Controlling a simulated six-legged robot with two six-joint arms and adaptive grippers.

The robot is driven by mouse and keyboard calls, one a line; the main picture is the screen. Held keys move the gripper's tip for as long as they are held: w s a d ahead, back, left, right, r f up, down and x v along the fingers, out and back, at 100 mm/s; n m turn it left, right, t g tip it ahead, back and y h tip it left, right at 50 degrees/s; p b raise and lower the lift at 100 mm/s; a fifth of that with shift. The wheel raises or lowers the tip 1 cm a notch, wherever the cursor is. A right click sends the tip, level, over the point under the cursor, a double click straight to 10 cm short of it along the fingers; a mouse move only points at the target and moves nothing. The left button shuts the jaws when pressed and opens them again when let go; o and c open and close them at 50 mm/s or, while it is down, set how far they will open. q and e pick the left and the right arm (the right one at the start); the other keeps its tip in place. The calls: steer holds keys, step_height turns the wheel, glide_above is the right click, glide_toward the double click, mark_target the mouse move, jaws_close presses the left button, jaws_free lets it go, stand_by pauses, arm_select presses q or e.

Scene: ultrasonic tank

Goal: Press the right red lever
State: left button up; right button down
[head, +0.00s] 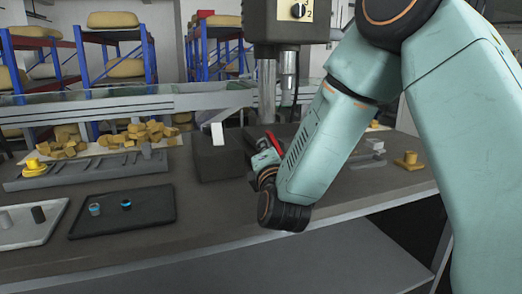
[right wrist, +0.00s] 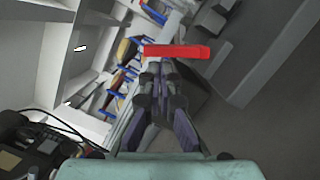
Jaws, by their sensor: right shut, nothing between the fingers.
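The red lever (head: 273,141) shows as a small bright red strip just behind my right gripper (head: 264,160) in the head view. In the right wrist view the red lever (right wrist: 178,51) lies across the picture just beyond the fingertips of my right gripper (right wrist: 162,68). The fingers are together with nothing held between them. I cannot tell whether the fingertips touch the lever. My right arm hides the lever's base and part of the machine around it. My left gripper is in neither view.
A dark block (head: 218,165) with a white upright piece (head: 217,133) stands left of my right gripper. A dark tray (head: 120,212) with small parts lies front left, beside a light tray (head: 30,222). A grey machine head (head: 290,20) hangs above. Yellow pieces (head: 140,133) lie further back.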

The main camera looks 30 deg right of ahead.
steer(key=shift+s+d+r, duration=0.15)
steer(key=shift+s, duration=0.05)
steer(key=shift+w, duration=0.15)
steer(key=shift+r+m+p, duration=0.1)
steer(key=shift+m+p, duration=0.3)
steer(key=shift+p, duration=0.25)
steer(key=shift+r, duration=0.1)
